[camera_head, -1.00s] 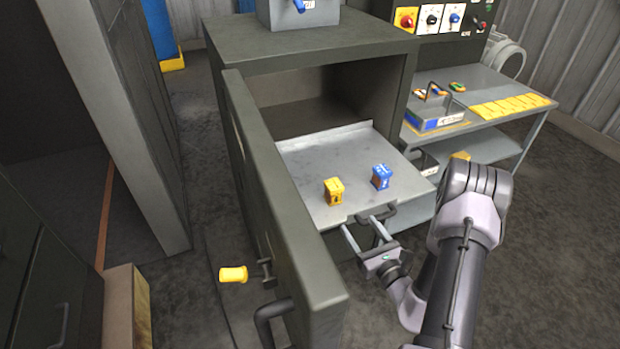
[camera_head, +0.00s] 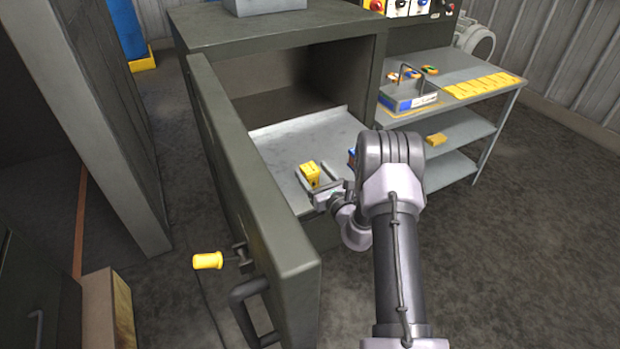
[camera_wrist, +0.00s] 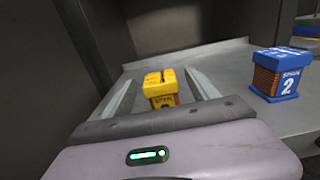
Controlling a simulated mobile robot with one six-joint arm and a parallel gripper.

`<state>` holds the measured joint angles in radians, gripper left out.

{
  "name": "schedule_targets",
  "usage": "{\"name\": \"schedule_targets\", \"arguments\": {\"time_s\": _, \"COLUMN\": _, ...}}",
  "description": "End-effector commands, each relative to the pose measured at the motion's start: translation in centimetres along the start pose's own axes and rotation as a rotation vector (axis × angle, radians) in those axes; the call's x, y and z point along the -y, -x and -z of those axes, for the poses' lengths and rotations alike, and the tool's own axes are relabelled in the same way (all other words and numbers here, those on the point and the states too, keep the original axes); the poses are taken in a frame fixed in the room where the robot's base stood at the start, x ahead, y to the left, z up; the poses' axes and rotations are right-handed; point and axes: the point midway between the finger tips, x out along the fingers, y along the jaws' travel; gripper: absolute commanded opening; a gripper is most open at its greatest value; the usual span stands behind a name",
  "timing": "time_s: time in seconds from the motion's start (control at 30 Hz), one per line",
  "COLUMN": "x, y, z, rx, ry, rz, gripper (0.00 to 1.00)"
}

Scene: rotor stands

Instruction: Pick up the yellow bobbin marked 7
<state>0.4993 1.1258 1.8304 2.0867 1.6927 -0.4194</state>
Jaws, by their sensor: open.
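A yellow bobbin (camera_head: 309,173) stands upright on the grey pull-out shelf (camera_head: 287,146) of the open cabinet. In the wrist view the yellow bobbin (camera_wrist: 160,86) sits between the two open fingers of my gripper (camera_wrist: 163,92), with a gap on each side. Its number is mostly hidden behind the gripper body. In the head view my gripper (camera_head: 319,180) is at the shelf's front, its fingers pointing at the yellow bobbin. A blue bobbin marked 2 (camera_wrist: 284,76) stands to the right; in the head view it (camera_head: 352,157) is mostly hidden by my arm.
The shelf behind the bobbin looks clear.

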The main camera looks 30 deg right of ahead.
Motion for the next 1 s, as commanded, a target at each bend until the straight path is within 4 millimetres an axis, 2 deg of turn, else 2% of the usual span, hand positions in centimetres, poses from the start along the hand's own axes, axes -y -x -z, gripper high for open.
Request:
{"name": "schedule_targets", "arguments": {"time_s": 0.07, "x": 0.0, "y": 0.0, "z": 0.0, "rx": 0.0, "ry": 0.0, "rz": 0.0, "gripper": 0.65}}
{"name": "schedule_targets", "arguments": {"time_s": 0.4, "x": 0.0, "y": 0.1, "z": 0.0, "rx": 0.0, "ry": 0.0, "rz": 0.0, "gripper": 0.0}}
{"name": "schedule_targets", "arguments": {"time_s": 0.77, "x": 0.0, "y": 0.1, "z": -0.5, "rx": 0.001, "ry": 0.0, "rz": 0.0, "gripper": 0.0}}
{"name": "schedule_targets", "arguments": {"time_s": 1.0, "x": 0.0, "y": 0.0, "z": -4.0, "rx": 0.003, "ry": 0.0, "rz": 0.0, "gripper": 0.0}}
